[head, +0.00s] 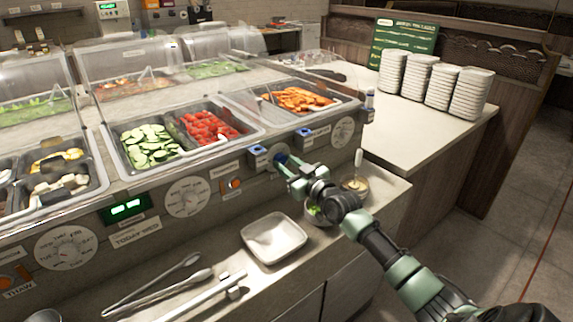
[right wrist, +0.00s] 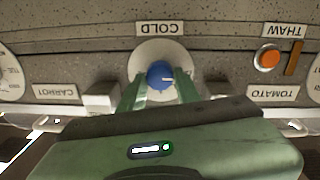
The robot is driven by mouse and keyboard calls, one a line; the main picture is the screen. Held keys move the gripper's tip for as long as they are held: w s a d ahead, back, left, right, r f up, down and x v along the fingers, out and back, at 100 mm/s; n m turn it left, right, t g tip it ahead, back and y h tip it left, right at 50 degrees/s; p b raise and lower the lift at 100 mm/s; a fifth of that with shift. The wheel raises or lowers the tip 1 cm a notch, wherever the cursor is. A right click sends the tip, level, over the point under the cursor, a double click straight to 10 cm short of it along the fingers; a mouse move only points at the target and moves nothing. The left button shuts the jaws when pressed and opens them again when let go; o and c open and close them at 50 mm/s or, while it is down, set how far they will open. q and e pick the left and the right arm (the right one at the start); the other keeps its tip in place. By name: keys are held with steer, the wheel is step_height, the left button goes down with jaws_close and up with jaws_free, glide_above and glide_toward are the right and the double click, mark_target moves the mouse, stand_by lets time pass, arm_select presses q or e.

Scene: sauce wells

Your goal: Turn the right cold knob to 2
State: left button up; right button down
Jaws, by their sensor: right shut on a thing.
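The right cold knob (right wrist: 158,72) is a blue round knob on a pale round plate, under an upside-down COLD label (right wrist: 160,28) in the right wrist view. In the head view the knob (head: 281,158) is small, on the counter's front panel, partly covered by my gripper. My right gripper (right wrist: 160,84) has its two green fingers on either side of the knob, shut on it. It also shows in the head view (head: 285,166), reaching in from the lower right. The plate's numbers and the knob's pointer are too small to read. My left gripper is not in view.
An orange THAW button (right wrist: 267,57) sits on the same panel. White dials (head: 187,197) and small blue-topped boxes (head: 258,151) stand out along it. Below are a white square dish (head: 273,238), tongs (head: 165,290) and small bowls (head: 355,184). Plate stacks (head: 430,80) stand at right.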

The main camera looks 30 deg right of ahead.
steer(key=m, duration=0.3)
steer(key=shift+m+p, duration=0.3)
steer(key=shift+p, duration=0.1)
steer(key=m, duration=0.4)
steer(key=shift+d+m, duration=0.1)
steer(key=shift+m, duration=0.2)
steer(key=m, duration=0.4)
steer(key=shift+g+y, duration=0.3)
steer(key=shift+m+p, duration=0.4)
steer(key=shift+m, duration=1.8)
steer(key=c, duration=1)
jaws_free()
steer(key=shift+d, duration=0.1)
steer(key=shift+s, duration=0.1)
